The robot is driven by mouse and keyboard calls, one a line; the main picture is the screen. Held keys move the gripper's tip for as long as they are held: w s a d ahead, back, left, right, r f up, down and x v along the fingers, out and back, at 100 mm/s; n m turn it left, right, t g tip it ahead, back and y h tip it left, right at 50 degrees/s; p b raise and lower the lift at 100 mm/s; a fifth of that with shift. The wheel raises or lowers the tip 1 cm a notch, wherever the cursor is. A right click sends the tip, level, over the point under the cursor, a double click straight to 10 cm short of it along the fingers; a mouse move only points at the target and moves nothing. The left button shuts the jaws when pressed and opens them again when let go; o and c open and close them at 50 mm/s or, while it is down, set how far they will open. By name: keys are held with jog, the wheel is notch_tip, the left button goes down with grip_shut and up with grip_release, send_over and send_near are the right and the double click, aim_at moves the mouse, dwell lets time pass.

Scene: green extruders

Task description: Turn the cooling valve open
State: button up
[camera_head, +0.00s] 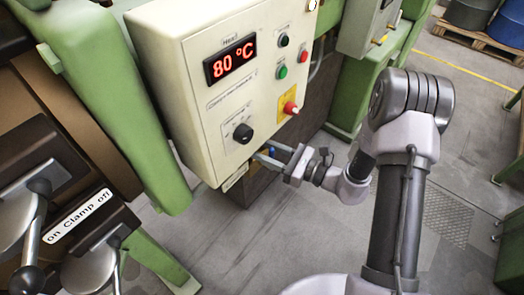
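My gripper (263,151) reaches in from the right, just below the box. Its two fingers are apart, with the blue part close to or between them. I cannot tell whether they touch it.
The control box (215,125) shows 80 °C on a red display (230,58), with a black knob (243,133) and a red-yellow switch (290,107). Clamp levers (35,215) stand at left. Green machine frames flank the box. Floor is clear below.

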jog(key=shift+w+a, duration=0.25)
jog(key=shift+a, duration=0.25)
grip_shut()
dwell(1.1)
